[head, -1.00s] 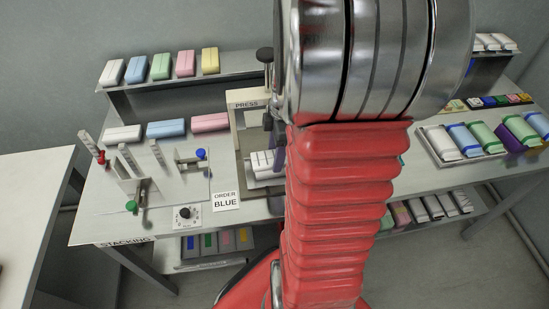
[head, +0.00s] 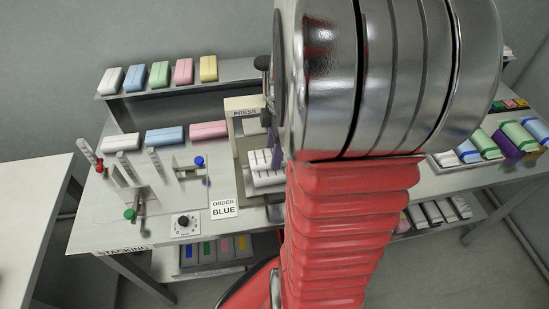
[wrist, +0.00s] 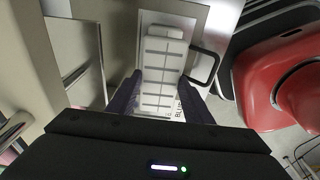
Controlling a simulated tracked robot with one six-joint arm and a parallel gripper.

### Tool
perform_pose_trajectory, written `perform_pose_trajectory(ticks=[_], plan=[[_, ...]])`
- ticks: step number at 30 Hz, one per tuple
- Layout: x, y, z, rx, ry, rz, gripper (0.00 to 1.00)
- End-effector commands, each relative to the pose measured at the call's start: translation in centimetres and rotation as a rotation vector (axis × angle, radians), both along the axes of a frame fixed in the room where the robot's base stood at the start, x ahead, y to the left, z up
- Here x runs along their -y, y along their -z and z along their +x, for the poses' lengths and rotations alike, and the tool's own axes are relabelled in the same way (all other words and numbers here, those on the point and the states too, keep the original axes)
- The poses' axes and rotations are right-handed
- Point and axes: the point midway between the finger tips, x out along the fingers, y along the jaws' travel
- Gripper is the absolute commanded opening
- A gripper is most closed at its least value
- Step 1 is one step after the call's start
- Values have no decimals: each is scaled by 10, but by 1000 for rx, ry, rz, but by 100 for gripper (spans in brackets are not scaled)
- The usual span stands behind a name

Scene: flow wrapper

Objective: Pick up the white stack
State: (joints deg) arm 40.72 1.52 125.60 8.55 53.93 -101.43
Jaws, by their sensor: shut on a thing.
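The white stack (wrist: 158,62) is a block of several white pieces with dark seams, seen from above in the wrist view. In the head view it (head: 266,170) sits in the press (head: 243,116), partly hidden by my arm. My gripper (wrist: 160,80) has its two dark purple fingers on either side of the stack, shut on it. In the head view the gripper is mostly hidden behind my arm. I cannot tell whether the stack is clear of the press plate.
The ORDER BLUE sign (head: 224,208) and a dial (head: 185,225) are at the bench front. The stacking fixture (head: 150,185) is to the left. A black handle (wrist: 205,66) is close right of the stack. Coloured packs fill the back shelf (head: 150,97).

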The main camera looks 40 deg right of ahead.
Motion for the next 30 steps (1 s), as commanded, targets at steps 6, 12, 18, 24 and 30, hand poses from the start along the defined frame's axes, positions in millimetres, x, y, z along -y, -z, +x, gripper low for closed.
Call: perform_pose_trajectory(ticks=[6,12,18,24,30], plan=[[0,-40,1,3,0,-3,25],[0,-59,0,1,-1,-2,25],[0,-61,0,-1,0,1,25],[0,-61,0,0,0,0,25],[0,-61,0,-1,0,1,25]])
